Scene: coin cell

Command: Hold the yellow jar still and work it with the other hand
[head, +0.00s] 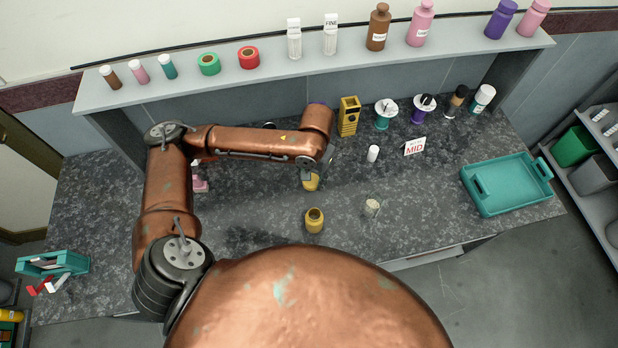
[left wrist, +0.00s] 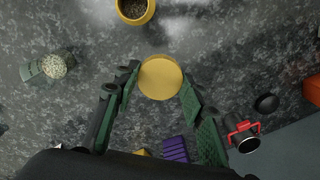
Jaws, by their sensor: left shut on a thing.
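The yellow jar (head: 314,220) stands upright and open on the dark speckled counter. It also shows at the top of the left wrist view (left wrist: 135,10), with dark contents inside. My left gripper (head: 311,177) is just behind the jar and apart from it. In the left wrist view its fingers (left wrist: 160,90) are on either side of a round, flat yellow lid (left wrist: 160,77), and it is shut on this lid. The lid also shows below the fingers in the head view (head: 311,184). My right gripper is not in view.
A small cup with pale contents (head: 372,207) stands right of the jar. A white bottle (head: 373,153), a MID sign (head: 414,147) and a yellow holder (head: 348,116) stand further back. A teal tray (head: 482,187) is at the right.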

